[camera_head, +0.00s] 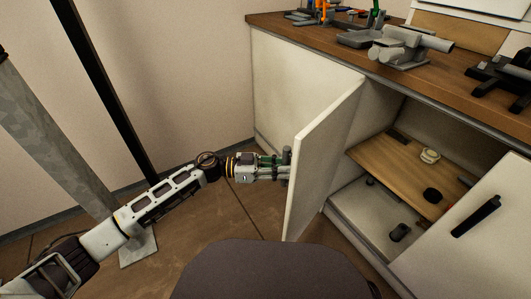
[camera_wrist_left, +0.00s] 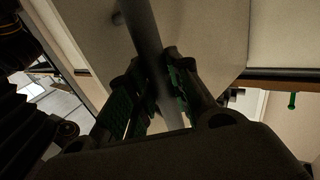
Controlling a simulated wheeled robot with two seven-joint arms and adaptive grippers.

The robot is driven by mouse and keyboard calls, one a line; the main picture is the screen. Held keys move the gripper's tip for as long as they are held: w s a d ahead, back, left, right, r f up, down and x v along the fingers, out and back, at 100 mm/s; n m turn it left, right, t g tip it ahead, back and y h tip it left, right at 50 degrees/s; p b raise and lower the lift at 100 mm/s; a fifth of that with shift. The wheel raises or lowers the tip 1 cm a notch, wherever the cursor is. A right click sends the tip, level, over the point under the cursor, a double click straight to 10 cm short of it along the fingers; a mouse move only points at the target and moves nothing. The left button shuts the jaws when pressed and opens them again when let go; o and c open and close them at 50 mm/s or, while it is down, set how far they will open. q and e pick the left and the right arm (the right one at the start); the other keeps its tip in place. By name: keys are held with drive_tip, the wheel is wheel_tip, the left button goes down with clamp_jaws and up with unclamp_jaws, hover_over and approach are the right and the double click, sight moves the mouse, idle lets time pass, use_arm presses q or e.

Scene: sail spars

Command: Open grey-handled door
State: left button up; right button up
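The grey-handled door (camera_head: 326,150) is a white cabinet door that stands swung well open, away from the cabinet, in the head view. Its grey bar handle (camera_head: 287,157) is on the door's outer side and also shows in the left wrist view (camera_wrist_left: 143,32). My left gripper (camera_head: 284,167) reaches it from the left. In the left wrist view, its green-padded fingers (camera_wrist_left: 162,95) lie on both sides of the bar and appear closed on it. Part of the handle is hidden by the fingers. My right gripper is not in view.
The open cabinet shows a wooden shelf (camera_head: 405,178) with small items and a lower floor (camera_head: 365,215). A second white door (camera_head: 470,250) with a black handle (camera_head: 476,215) is at the right. A wooden countertop (camera_head: 330,42) holds tools above. Brown floor (camera_head: 255,212) lies left of the door.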

use_arm(q)
clamp_jaws()
drive_tip(key=w+a, duration=0.5)
drive_tip(key=w, duration=0.1)
drive_tip(key=shift+w, duration=0.3)
drive_tip(key=o, duration=0.9)
unclamp_jaws()
drive_tip(key=shift+s, duration=0.1)
drive_tip(key=shift+a, duration=0.15)
drive_tip(key=a, duration=1.2)
drive_tip(key=shift+s, duration=0.4)
